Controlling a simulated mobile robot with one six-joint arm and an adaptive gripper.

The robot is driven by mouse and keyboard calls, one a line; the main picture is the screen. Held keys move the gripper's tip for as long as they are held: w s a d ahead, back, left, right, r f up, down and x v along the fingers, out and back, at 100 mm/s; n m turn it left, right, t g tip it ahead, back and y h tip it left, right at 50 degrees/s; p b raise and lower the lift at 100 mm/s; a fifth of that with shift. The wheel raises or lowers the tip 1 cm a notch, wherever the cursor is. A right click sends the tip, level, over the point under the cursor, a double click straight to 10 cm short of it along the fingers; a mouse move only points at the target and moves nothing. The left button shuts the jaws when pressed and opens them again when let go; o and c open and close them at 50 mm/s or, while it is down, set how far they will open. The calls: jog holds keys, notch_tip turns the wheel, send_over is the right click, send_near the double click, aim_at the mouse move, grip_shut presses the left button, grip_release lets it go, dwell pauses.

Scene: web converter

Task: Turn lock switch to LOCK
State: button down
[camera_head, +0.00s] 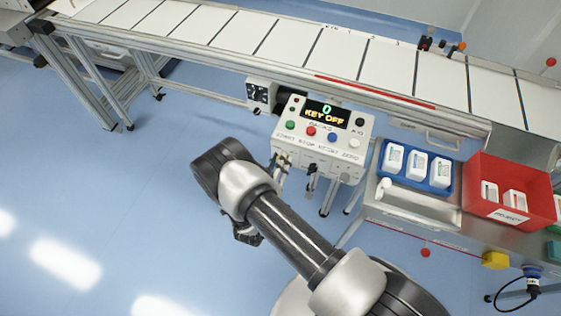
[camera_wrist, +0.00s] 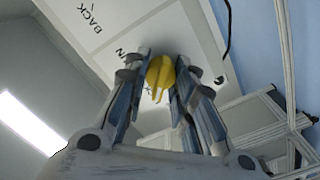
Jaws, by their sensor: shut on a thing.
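The control box (camera_head: 345,165) stands in front of the conveyor, with a display (camera_head: 326,114) reading "0 KEY OFF". The panel lettering shows "BACK" and part of another word ending in "N". Other lettering by the knob is hidden by the fingers, so its marked position cannot be read. No LOCK label is legible.
Colored buttons (camera_head: 311,131) sit on the box top, and a dark key-like part (camera_head: 312,170) projects from its front. A blue tray (camera_head: 433,184) and a red reject bin (camera_head: 533,183) are to the right. The conveyor (camera_head: 285,40) runs behind. Floor at left is clear.

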jog(key=c, duration=1.3)
grip_release()
jog(key=shift+c, duration=0.2)
jog(key=v, duration=1.2)
jog(key=shift+w, duration=0.1)
